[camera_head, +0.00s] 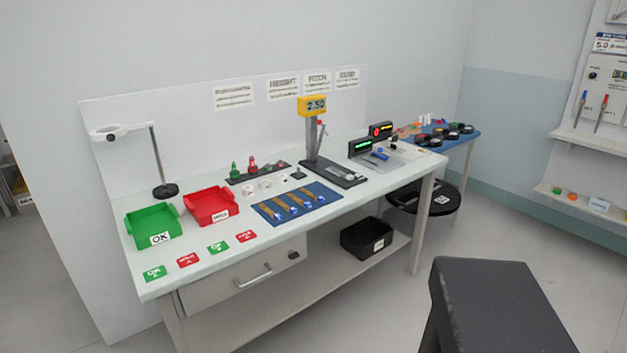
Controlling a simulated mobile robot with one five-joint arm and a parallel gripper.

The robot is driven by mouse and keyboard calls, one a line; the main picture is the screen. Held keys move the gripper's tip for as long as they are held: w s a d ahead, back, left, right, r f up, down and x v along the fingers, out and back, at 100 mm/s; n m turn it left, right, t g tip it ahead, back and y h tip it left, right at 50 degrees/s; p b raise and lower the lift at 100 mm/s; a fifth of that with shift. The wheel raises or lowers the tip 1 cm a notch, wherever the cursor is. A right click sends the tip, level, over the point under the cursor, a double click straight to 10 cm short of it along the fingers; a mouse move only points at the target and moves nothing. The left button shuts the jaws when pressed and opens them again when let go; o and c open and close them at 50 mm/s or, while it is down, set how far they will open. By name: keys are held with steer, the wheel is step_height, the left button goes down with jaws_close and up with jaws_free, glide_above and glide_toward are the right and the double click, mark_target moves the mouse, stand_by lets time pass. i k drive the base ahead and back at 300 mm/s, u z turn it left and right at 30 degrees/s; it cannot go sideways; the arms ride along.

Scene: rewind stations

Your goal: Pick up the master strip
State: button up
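Several narrow brown strips (287,205) with blue-and-white ends lie side by side on a blue mat (319,188) near the middle of the white workbench. At this size I cannot read any marking that tells which one is the master strip. My gripper is not in view, so its place relative to the strips does not show.
A green OK bin (138,225) and red bin (208,203) stand left of the mat. A gauge stand with yellow display (312,106) rises behind it. A magnifier lamp (153,150) stands at the back left. A black bin (362,243) sits on the lower shelf.

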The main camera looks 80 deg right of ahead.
mark_target(350, 178)
steer(key=u, duration=0.1)
steer(key=k, duration=1.15)
steer(key=z, duration=1.7)
steer(key=i, duration=0.5)
steer(key=u, duration=0.2)
